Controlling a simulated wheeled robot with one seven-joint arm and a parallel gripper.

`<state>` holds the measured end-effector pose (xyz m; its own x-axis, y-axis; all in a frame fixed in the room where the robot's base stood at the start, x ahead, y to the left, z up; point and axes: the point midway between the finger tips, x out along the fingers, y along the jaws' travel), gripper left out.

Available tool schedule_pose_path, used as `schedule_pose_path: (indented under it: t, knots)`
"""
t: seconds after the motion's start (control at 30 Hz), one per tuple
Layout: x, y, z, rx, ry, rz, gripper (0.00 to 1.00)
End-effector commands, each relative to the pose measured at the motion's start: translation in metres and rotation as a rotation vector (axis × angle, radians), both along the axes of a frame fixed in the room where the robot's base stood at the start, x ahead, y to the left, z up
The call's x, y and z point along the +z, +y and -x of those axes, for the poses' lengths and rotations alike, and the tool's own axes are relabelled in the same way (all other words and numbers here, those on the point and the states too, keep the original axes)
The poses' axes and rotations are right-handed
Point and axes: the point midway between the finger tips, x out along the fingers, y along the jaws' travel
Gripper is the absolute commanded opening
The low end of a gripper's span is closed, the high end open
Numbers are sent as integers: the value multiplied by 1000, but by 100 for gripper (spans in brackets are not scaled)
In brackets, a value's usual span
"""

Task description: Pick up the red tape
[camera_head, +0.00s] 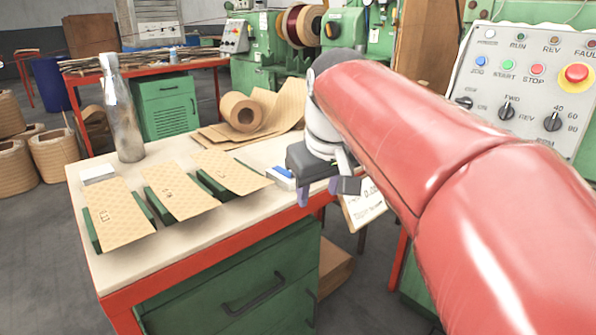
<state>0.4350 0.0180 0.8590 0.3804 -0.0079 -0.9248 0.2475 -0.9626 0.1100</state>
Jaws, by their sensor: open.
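I cannot make out a red tape in the head view; it may be hidden behind my arm or gripper. My red arm comes in from the right. My gripper (318,191) is open, with its purple fingertips pointing down at the right edge of the workbench (215,238). A small blue and white item (283,173) lies on the bench just left of my gripper. I see nothing between the fingers.
Several tan insulation sheets on green blocks (178,192) lie across the bench. A bottle (122,115) stands at the back left. A brown paper roll (240,111) lies at the back. A control panel (525,75) stands at the right.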

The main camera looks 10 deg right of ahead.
Motion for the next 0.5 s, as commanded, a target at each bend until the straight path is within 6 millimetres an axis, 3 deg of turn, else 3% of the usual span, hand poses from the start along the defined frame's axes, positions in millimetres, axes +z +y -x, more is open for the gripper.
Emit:
schedule_pose_path:
  t: [0.03,0.2,0.33,0.5]
  knots:
    - [5,-3,-24,29,11,-6,45]
    - [29,-15,-83,146,34,-41,45]
    - [40,-32,-112,214,35,-78,45]
    - [46,-47,-128,257,28,-107,45]
